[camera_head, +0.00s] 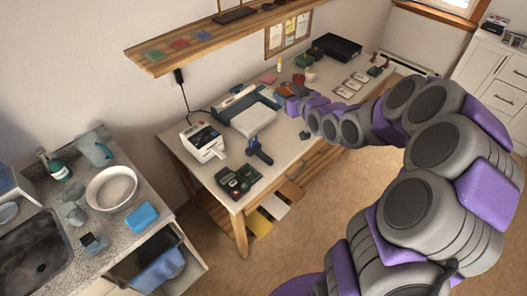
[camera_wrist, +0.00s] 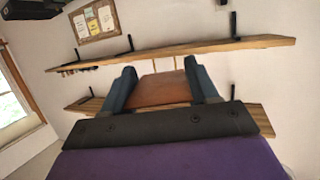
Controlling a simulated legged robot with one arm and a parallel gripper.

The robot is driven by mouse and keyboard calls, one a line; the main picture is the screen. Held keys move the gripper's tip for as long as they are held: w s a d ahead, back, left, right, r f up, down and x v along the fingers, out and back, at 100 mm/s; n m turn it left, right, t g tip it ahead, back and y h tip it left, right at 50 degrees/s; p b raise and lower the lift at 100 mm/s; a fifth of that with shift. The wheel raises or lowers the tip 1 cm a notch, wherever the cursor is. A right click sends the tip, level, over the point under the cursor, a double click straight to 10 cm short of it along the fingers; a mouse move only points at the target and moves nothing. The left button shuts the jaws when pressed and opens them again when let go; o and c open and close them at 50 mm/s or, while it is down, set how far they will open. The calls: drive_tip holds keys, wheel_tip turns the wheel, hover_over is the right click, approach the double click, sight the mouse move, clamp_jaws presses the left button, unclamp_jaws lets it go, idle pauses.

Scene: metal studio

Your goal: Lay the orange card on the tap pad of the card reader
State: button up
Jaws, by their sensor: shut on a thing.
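The orange card (camera_wrist: 163,90) is held flat between the two dark blue fingers of my gripper (camera_wrist: 160,74) in the wrist view. In the head view my gripper (camera_head: 290,97) is small, above the back part of the worktable, and I cannot make out the card there. A dark boxy device (camera_head: 238,181) at the table's near corner may be the card reader; its tap pad is not clear at this size. My gripper is well apart from it.
A white device with a dark screen (camera_head: 204,142), a blue handheld device on a stand (camera_head: 258,152) and a blue-and-white machine (camera_head: 248,113) stand on the worktable (camera_head: 290,143). Wooden shelves (camera_head: 215,37) hang on the wall above. A sink counter (camera_head: 75,255) is at left.

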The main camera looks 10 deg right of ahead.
sight(262, 154)
drive_tip(key=w+d+f+n+y, duration=0.1)
drive_tip(key=d+f, duration=0.3)
drive_tip(key=f, duration=0.4)
drive_tip(key=d+f, duration=0.4)
drive_tip(key=f, duration=0.4)
drive_tip(key=s+a+f+n+g+y+p, duration=0.1)
drive_tip(key=s+a+f+y, duration=0.1)
drive_tip(key=f, duration=0.6)
drive_tip(key=s+a+f+n+g+y, duration=0.1)
drive_tip(key=s+f, duration=0.3)
drive_tip(key=f, duration=0.4)
drive_tip(key=shift+s+a+f+n+y+p, duration=0.35)
drive_tip(key=shift+a+n, duration=0.25)
drive_tip(key=shift+a, duration=0.2)
drive_tip(key=x, duration=0.5)
drive_tip(key=r+b+x, duration=0.1)
drive_tip(key=x, duration=0.3)
drive_tip(key=r+x, duration=0.1)
drive_tip(key=x, duration=0.4)
drive_tip(key=shift+w+a+r, duration=0.2)
drive_tip(key=shift+w+a, duration=0.2)
drive_tip(key=shift+a, duration=0.15)
drive_tip(key=shift+w+a+f+b, duration=0.2)
drive_tip(key=shift+w+f+b, duration=0.05)
drive_tip(key=shift+f, duration=0.35)
drive_tip(key=shift+w+a+f+b, duration=0.2)
drive_tip(key=shift+w+f, duration=0.05)
drive_tip(key=shift+f, duration=0.75)
